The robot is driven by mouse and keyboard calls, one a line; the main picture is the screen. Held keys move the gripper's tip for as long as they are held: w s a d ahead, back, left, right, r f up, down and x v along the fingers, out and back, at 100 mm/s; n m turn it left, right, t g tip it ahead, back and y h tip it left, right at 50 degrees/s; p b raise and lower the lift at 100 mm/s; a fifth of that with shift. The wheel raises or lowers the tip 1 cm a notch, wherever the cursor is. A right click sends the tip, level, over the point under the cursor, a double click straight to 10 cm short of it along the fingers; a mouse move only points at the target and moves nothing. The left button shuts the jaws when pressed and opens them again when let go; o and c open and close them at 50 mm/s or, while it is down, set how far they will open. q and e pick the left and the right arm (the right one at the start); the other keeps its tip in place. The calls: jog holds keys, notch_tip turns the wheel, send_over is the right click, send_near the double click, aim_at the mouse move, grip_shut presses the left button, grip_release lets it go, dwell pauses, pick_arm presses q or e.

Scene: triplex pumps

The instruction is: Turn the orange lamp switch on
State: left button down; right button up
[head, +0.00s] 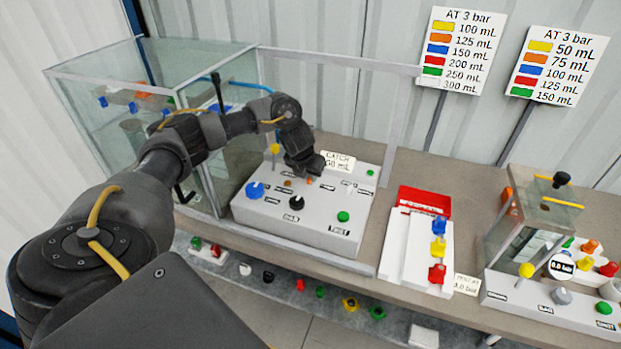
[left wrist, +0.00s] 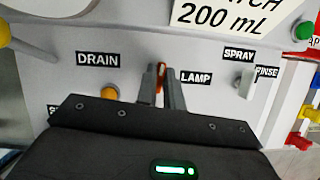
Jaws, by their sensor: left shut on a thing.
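The orange lamp switch (left wrist: 161,76) shows in the left wrist view as a thin orange lever beside the LAMP label (left wrist: 196,77). My left gripper (left wrist: 161,88) is shut on it, with one finger on each side. The fingers hide the lower part of the switch, and I cannot tell its on or off position. In the head view, my left gripper (head: 306,172) reaches down to the white control panel (head: 322,212) from above. My right gripper is in neither view.
An orange DRAIN knob (left wrist: 109,92) sits left of the fingers, and a grey SPRAY/RINSE lever (left wrist: 246,80) to the right. Blue (head: 254,190) and black (head: 296,202) knobs are on the panel's front. A glass tank (head: 120,90) stands at left.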

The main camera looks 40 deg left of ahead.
pick_arm(q)
jog(key=m+b, duration=0.1)
jog(key=m+h+b, duration=0.1)
jog(key=shift+a+f+m+b, duration=0.1)
jog(key=shift+f+m+b, duration=0.1)
jog(key=shift+m+b, duration=0.15)
jog(key=m+h+b, duration=0.1)
jog(key=m+b, duration=0.1)
jog(key=m, duration=0.1)
jog(key=shift+w+r+b, duration=0.1)
jog(key=shift+r+b, duration=0.05)
jog(key=shift+b, duration=0.15)
jog(key=m+h+b, duration=0.1)
jog(key=m, duration=0.1)
jog(key=shift+r+m, duration=0.1)
jog(key=shift+m, duration=0.25)
jog(key=shift+a+m+g+h, duration=0.1)
jog(key=shift+m+g+h, duration=0.35)
jog(key=shift+m, duration=0.55)
jog(key=c, duration=1.5)
grip_release()
